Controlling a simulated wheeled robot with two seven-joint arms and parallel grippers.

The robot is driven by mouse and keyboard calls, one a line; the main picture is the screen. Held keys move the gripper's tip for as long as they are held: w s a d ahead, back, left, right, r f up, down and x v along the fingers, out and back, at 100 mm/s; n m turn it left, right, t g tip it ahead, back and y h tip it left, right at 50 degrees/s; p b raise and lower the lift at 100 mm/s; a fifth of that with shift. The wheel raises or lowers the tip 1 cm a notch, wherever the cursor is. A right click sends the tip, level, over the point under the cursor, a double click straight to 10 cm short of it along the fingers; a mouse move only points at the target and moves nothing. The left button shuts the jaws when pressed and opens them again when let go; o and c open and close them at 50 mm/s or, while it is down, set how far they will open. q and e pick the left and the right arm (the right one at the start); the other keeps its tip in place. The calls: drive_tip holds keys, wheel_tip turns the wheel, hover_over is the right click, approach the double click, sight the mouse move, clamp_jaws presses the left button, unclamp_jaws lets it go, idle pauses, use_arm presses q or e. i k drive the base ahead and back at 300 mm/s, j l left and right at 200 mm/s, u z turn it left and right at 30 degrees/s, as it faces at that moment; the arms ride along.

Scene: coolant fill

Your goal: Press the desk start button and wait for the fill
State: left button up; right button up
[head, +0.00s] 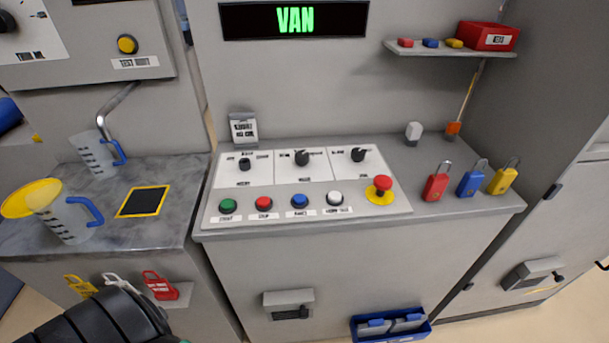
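The desk's control panel (310,190) has a row of buttons along its front. The green button (228,206) at the left end has a label below it that seems to read START. To its right are a red button (264,203), a blue button (299,201) and a white button (335,198). A large red mushroom button (382,184) on a yellow base is at the right end. A black arm part of mine shows at the lower left, apart from the panel. Neither gripper's fingers are in view.
A display (295,20) reads VAN in green. Left of the desk, a jug (70,222) with a yellow funnel stands near a black pad (143,202); another jug (94,155) is under a spout. Padlocks (437,183) stand right of the panel. Tags hang at the lower left.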

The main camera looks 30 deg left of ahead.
sight(227, 204)
drive_tip(key=j+u, duration=0.2)
drive_tip(key=u, duration=0.2)
drive_tip(key=j+u, duration=0.15)
drive_tip(key=u, duration=0.3)
drive_tip(key=j+u, duration=0.2)
drive_tip(key=u, duration=0.2)
